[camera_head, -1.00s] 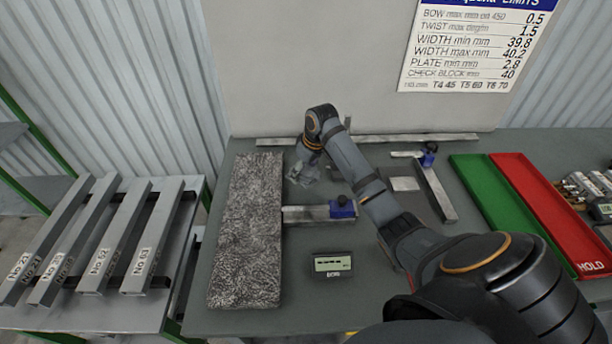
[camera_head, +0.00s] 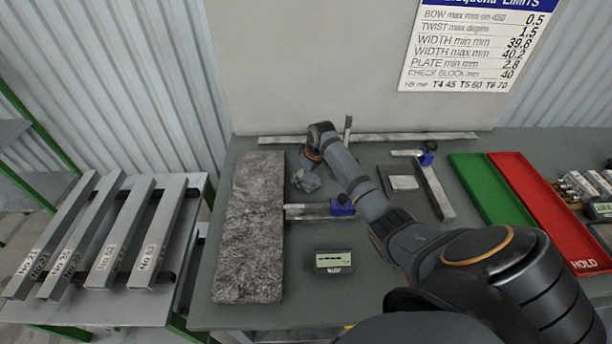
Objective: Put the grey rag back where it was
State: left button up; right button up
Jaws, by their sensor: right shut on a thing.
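The grey rag (camera_head: 306,182) is a small crumpled bundle just right of the upper part of the long speckled grey slab. My right gripper (camera_head: 308,172) is above it, pointing down, and is shut on it. The fingertips are partly hidden by the rag and the wrist. I cannot tell whether the rag touches the table. My left gripper is not in view.
The speckled slab (camera_head: 250,230) lies left. A blue-headed caliper-like tool (camera_head: 342,205) and a small display (camera_head: 333,262) are nearby. A square with a blue clamp (camera_head: 434,185), green tray (camera_head: 482,185) and red tray (camera_head: 540,200) are right. Steel bars (camera_head: 120,235) lie on the left rack.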

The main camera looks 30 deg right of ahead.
aim_at(313, 182)
jog(key=o, duration=1.1)
jog(key=shift+f, duration=0.1)
jog(key=shift+r, duration=0.25)
jog(key=b+v, duration=0.1)
jog(key=v, duration=1.1)
